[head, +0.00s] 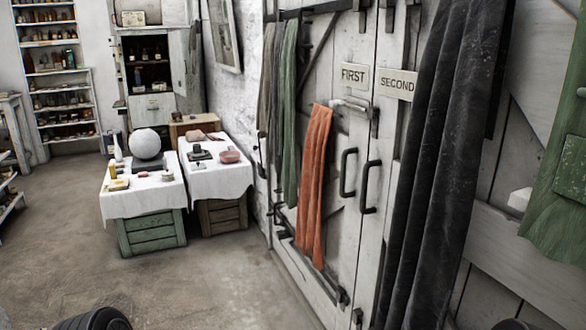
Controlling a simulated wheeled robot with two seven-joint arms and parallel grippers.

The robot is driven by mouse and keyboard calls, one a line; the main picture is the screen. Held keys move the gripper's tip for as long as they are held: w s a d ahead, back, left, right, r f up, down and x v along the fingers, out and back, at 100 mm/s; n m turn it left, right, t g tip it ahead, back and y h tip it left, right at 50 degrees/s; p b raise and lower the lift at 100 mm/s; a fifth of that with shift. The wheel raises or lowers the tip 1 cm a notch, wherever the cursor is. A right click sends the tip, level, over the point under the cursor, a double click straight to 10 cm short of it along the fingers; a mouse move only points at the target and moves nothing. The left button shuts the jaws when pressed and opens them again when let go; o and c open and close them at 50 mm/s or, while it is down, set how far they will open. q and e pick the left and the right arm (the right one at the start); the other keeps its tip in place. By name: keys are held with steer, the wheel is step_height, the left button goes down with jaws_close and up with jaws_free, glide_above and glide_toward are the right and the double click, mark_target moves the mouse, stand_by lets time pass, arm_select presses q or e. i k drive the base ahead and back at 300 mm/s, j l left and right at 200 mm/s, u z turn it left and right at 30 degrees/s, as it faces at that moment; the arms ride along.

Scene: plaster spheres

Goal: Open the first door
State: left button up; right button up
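The first door (335,215) is a pale, worn plank door in the right half of the head view, marked by a "FIRST" sign (353,76). It looks shut. Its black bar handle (347,173) sits at its right edge. A metal bolt or latch (352,106) is fixed just under the sign. An orange cloth (314,180) hangs down over the door's middle. The second door (385,130), with a "SECOND" sign (397,85) and its own black handle (368,187), adjoins it on the right. Neither of my grippers can be seen.
Green and grey cloths (290,120) hang left of the orange one; a dark curtain (440,150) hangs right of the second handle. Two cloth-covered crates (152,232) with a sphere (146,144) and small items stand at left. The floor (210,285) before the doors is clear.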

mark_target(319, 153)
steer(key=i+j+u, duration=0.15)
steer(key=i+u, duration=0.35)
steer(key=i+l+u, duration=0.1)
steer(key=i+u, duration=0.4)
steer(key=i, duration=0.15)
steer(key=i+j+z, duration=0.15)
steer(key=i+z, duration=0.25)
steer(key=i+j+z, duration=0.2)
steer(key=z, duration=0.15)
steer(key=i+j+z, duration=0.1)
steer(key=z, duration=0.35)
steer(key=j+z, duration=0.45)
steer(key=i+j+z, duration=0.1)
steer(key=z, duration=0.35)
steer(key=j+z, duration=0.3)
steer(key=z, duration=0.15)
steer(key=j+z, duration=0.25)
steer(key=z, duration=0.2)
steer(key=k, duration=0.05)
